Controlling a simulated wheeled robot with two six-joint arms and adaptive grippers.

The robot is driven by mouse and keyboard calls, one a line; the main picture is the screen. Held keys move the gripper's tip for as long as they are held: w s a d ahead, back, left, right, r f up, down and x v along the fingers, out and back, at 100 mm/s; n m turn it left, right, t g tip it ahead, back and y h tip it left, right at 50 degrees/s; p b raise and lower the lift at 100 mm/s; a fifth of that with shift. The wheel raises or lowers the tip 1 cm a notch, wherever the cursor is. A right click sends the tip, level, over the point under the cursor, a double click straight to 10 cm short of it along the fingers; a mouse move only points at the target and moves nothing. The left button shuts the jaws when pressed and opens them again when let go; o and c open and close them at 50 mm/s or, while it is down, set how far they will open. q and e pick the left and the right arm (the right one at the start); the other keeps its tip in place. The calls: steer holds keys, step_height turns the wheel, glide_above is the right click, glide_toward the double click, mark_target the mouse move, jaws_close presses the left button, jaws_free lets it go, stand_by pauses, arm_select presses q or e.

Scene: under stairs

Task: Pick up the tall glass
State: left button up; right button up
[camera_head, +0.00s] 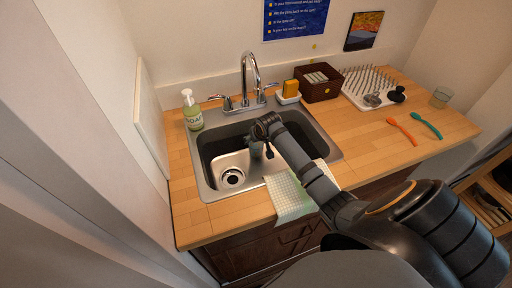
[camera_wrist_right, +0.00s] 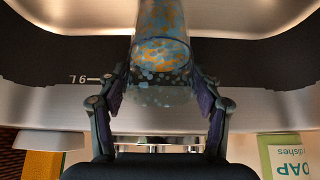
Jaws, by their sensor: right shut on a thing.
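The tall glass (camera_wrist_right: 162,40) is clear with a blue and orange speckled pattern. In the right wrist view it stands between the two fingers of my right gripper (camera_wrist_right: 160,90), which is shut on it. In the head view my right gripper (camera_head: 264,131) is over the sink (camera_head: 222,158). Only a small bluish part of the glass (camera_head: 256,149) shows below it there; the rest is hidden by the gripper. I cannot tell whether the glass touches the sink bottom. My left gripper is not in view.
A faucet (camera_head: 251,78) stands behind the sink, a soap bottle (camera_head: 193,112) at its left. A cloth (camera_head: 290,197) hangs at the front edge.

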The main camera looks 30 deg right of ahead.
steer(key=c, duration=0.5)
steer(key=shift+r, duration=0.15)
steer(key=shift+c, duration=0.2)
steer(key=s+d+r+p, duration=0.4)
steer(key=s+r+p, duration=0.2)
steer(key=s+r, duration=0.6)
steer(key=shift+s+d+r, duration=0.15)
steer(key=shift+s+r, duration=0.25)
steer(key=shift+s, duration=0.2)
stand_by(0.5)
